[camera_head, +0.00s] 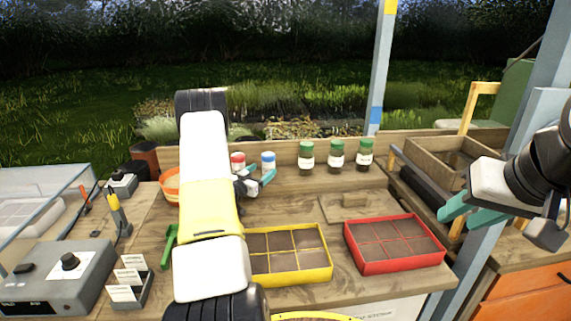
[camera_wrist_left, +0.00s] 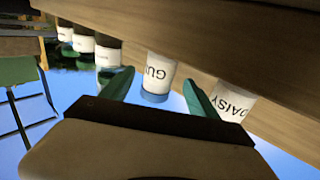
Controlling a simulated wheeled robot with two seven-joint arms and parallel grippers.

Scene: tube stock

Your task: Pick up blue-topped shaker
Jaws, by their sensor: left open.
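The blue-topped shaker (camera_head: 268,158) stands upright on the back of the wooden bench, right of a red-topped shaker (camera_head: 237,158). My left gripper (camera_head: 258,177) is open just in front of it; my arm partly covers the area. In the left wrist view, which is upside down, the blue-topped shaker (camera_wrist_left: 158,70), labelled "GU…", appears between the two teal fingertips of my left gripper (camera_wrist_left: 159,78). No contact is visible. A shaker labelled "DAISY" (camera_wrist_left: 234,101) is beside the right finger there. My right gripper (camera_head: 456,213) is open and empty at the right, its fingers apart.
Several green-topped shakers (camera_head: 336,156) stand in a row to the right. A yellow divided tray (camera_head: 329,270) and a red divided tray (camera_head: 398,266) sit at the front. A wooden crate (camera_head: 424,165) is at right.

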